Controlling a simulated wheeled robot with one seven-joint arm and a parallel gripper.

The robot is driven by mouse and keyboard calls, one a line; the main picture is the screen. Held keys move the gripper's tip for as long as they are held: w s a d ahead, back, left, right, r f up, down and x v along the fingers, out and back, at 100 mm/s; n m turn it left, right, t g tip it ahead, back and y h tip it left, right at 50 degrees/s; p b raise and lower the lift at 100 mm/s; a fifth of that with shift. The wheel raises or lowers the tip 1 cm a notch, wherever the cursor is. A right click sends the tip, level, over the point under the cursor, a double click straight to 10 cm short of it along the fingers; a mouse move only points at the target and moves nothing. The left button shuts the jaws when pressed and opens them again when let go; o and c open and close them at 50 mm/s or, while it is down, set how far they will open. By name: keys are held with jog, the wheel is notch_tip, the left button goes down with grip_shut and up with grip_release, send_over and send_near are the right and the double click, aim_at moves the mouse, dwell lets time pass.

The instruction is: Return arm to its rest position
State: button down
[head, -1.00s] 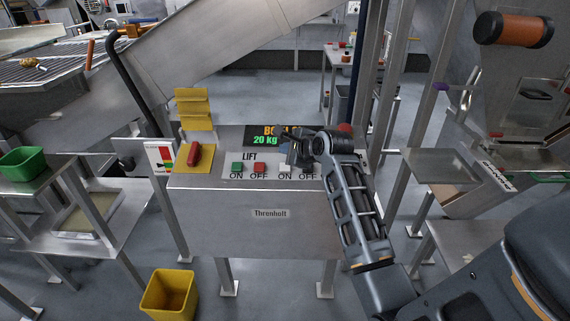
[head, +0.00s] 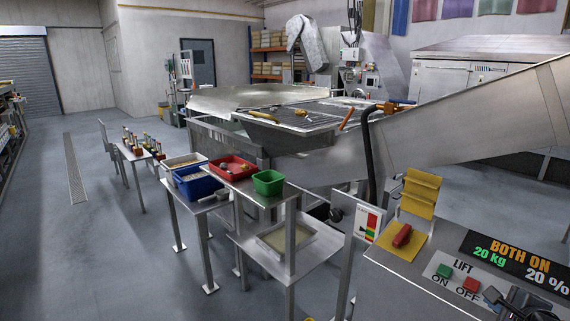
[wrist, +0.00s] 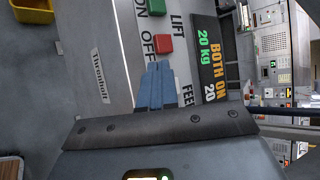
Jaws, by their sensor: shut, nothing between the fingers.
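My gripper (wrist: 156,84) shows in the wrist view with its blue fingers pressed together and nothing between them. It is over the control panel (wrist: 120,40), near the red OFF button (wrist: 164,44) and green ON button (wrist: 156,7) of the lift. In the head view part of my gripper (head: 515,303) shows at the bottom right corner, over the panel's lower right. The display (head: 515,262) reads BOTH ON, 20 kg, 20 %. In the head view the lift's green button (head: 444,271) and red button (head: 471,284) are uncovered. The feed buttons are hidden or out of frame.
A red switch (head: 402,236) sits on a yellow plate left of the display. A steel side table (head: 290,262) holds a green bin (head: 268,183), with a red tray (head: 232,168) and blue bin (head: 197,181) beyond. Open floor (head: 110,270) lies at the left.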

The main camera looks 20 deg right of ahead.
jog(key=s+a+f+n+t+y, duration=0.1)
jog(key=s+a+f+n, duration=0.2)
jog(key=a, duration=0.5)
jog(key=s+a+n, duration=0.3)
jog(key=a+n, duration=0.2)
jog(key=a, duration=0.2)
jog(key=s+a+f+n+t+y, duration=0.1)
jog(key=s+a+f+n, duration=0.2)
jog(key=a, duration=0.5)
jog(key=s+a+r+n+t+y, duration=0.1)
jog(key=s+a+r+n+y, duration=0.1)
jog(key=s+a+r+n, duration=0.4)
jog(key=s+a+r+n+t+y, duration=0.1)
jog(key=s+a+r+n+y, duration=0.1)
jog(key=s+a+r+n, duration=0.4)
jog(key=s+n, duration=0.5)
jog(key=s, duration=0.1)
jog(key=shift+s+a+r+n+b, duration=0.15)
jog(key=shift+s+a+n+b, duration=0.15)
jog(key=shift+b, duration=0.1)
